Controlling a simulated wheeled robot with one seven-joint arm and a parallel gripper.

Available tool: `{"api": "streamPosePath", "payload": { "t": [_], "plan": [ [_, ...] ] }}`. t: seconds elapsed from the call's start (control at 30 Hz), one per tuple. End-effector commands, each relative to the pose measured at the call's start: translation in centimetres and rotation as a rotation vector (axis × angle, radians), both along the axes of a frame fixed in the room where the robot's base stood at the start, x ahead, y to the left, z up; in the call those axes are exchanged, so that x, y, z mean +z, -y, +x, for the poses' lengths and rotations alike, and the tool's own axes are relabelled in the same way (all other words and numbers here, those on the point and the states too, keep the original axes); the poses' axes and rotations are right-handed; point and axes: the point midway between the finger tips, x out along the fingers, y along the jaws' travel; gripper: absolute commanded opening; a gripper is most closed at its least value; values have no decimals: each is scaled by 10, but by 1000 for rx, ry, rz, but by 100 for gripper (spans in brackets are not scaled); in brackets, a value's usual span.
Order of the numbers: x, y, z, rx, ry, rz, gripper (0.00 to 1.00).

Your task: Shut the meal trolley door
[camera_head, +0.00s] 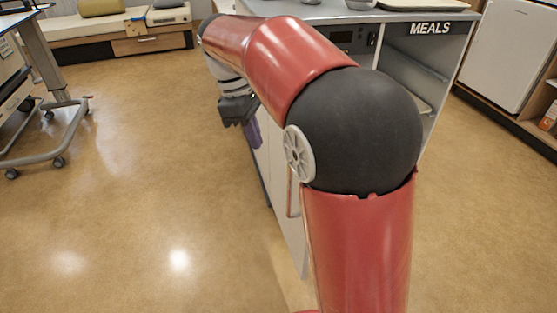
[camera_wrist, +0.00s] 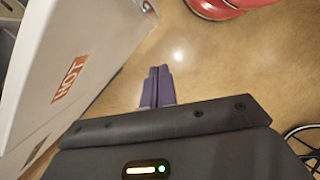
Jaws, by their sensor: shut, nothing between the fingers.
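The meal trolley (camera_head: 400,16), marked MEALS, stands at the right of the head view, with its shelved inside showing. Its white door (camera_head: 282,205) stands open, swung out toward me. A bar handle (camera_head: 291,193) shows on the door beside my arm. In the wrist view a white panel marked HOT (camera_wrist: 68,100), which looks like the door's face, fills the left side. My gripper (camera_head: 255,138) is on the left side of the door. Its purple fingers (camera_wrist: 157,75) are together and empty, pointing past the panel over bare floor. My arm hides much of the trolley and door.
Bowls (camera_head: 361,4) and a tray (camera_head: 422,4) rest on the trolley top. A wheeled frame (camera_head: 50,125) stands at the left and a bench (camera_head: 120,38) at the back. A white cabinet (camera_head: 505,50) is at the right. The floor to the left of the trolley is clear.

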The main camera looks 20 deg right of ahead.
Motion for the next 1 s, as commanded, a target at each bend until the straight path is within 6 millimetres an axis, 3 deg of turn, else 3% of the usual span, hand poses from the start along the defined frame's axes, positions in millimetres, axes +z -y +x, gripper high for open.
{"api": "streamPosePath", "payload": {
  "t": [0.1, 0.27, 0.53, 1.0],
  "plan": [
    [-29, 6, -5, -1, -4, 0, 0],
    [-56, 13, -9, -1, -1, 0, 0],
    [-52, 42, -27, -2, 2, 0, 0],
    [-52, 46, -29, 0, 1, 0, 0]
  ]
}}
